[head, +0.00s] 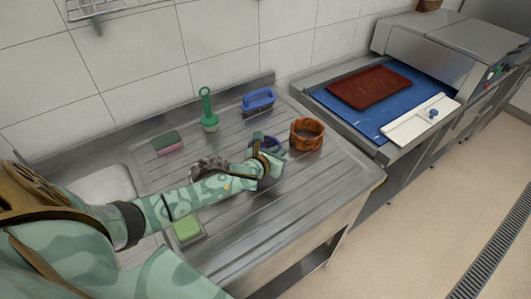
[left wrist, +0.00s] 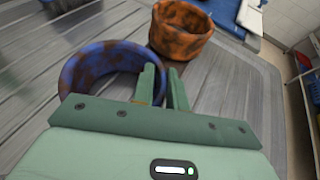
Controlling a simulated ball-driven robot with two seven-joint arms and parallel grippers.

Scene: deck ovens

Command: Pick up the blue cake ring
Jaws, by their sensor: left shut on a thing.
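The blue cake ring (head: 271,142) has brown rusty patches and is on the ribbed steel drainboard, partly hidden by my left gripper (head: 270,160). In the left wrist view the blue ring (left wrist: 92,56) is left of the fingers, and its right wall runs to my left gripper (left wrist: 164,88). The gripper is shut on that wall. A gap under the ring cannot be made out. My right gripper is not in view.
An orange-brown ring (head: 307,135) stands close right of the blue one; it also shows in the left wrist view (left wrist: 180,33). A brown-grey ring (head: 207,165) is partly behind my left forearm. A blue brush (head: 258,101), green brush (head: 209,119) and sponges (head: 168,143) lie around.

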